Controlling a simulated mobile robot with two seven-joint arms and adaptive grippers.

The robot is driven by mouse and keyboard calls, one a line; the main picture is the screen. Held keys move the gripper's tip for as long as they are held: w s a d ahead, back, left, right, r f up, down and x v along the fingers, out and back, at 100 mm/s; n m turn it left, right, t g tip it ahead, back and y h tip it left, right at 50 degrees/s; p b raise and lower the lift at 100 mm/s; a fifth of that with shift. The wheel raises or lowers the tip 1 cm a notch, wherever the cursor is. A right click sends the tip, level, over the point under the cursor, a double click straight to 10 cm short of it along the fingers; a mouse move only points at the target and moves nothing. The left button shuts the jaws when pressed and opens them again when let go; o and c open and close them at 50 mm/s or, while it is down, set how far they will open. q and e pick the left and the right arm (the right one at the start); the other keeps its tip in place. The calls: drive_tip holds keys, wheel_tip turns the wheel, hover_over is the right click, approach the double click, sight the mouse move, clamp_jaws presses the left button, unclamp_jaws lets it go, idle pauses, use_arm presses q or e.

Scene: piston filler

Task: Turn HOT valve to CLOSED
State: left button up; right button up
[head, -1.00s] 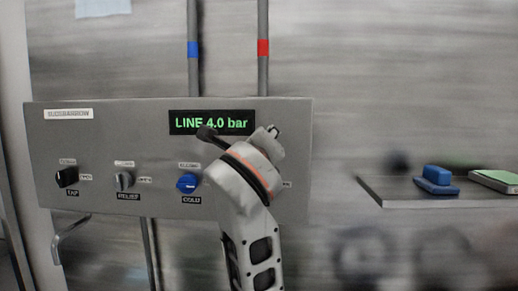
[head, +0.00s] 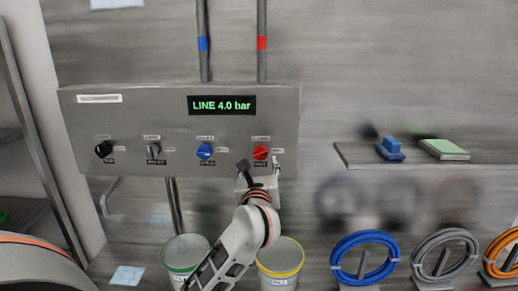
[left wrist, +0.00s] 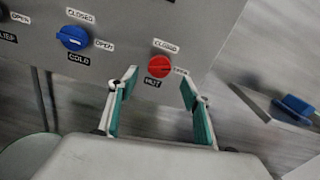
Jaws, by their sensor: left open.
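The red HOT valve knob (head: 261,152) is at the right end of the grey panel and shows whole in the head view. In the left wrist view the red knob (left wrist: 159,66) has a CLOSED label above it and an OPEN label to its right. I cannot tell clearly which way its pointer faces. My left gripper (head: 259,180) is just below the knob in the head view. In the left wrist view my left gripper (left wrist: 159,79) is open and empty, its teal-padded fingers spread below and to either side of the knob, apparently not touching it. My right gripper is out of view.
The blue COLD knob (head: 205,151) sits left of the red one, with two dark knobs further left. The display (head: 222,105) reads LINE 4.0 bar. A shelf (head: 360,160) is at right. Green-rimmed (head: 186,240) and yellow-rimmed (head: 280,244) buckets stand below.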

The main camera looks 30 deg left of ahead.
sight(260, 153)
use_arm(q)
drive_tip(key=x, duration=0.8)
drive_tip(key=shift+f+p, duration=0.1)
drive_tip(key=shift+p, duration=0.25)
drive_tip(key=shift+d, duration=0.1)
drive_tip(key=c, duration=1.1)
